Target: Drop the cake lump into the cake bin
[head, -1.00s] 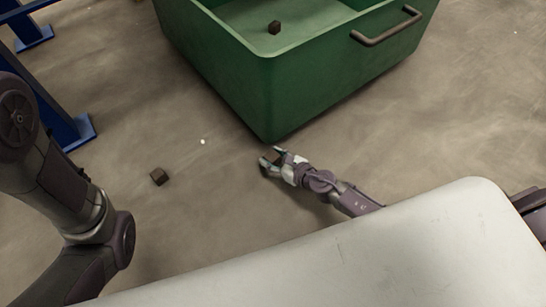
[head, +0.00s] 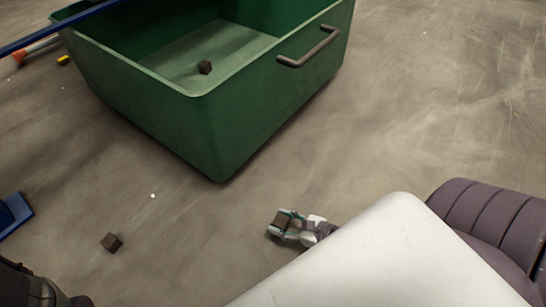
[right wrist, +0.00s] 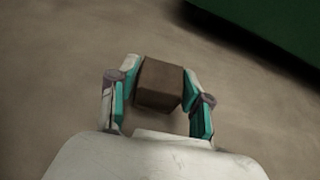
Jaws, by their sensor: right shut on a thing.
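My right gripper (head: 287,224) is shut on a dark brown cake lump (right wrist: 160,83), held between both fingers in the right wrist view. In the head view the gripper is low, in front of the green cake bin (head: 160,118) and apart from it. The bin is open-topped, with a metal handle on its right side. One dark lump (head: 205,67) lies on the bin's floor. Another dark lump (head: 112,242) lies on the ground at the lower left. My left gripper does not show; only a piece of my left arm is at the lower left corner.
Blue frame parts stand at the left (head: 14,217) and cross the top left corner. A small white bit (head: 153,196) lies on the floor. An orange-tipped object (head: 22,54) is beside the bin's far left. The floor right of the bin is clear.

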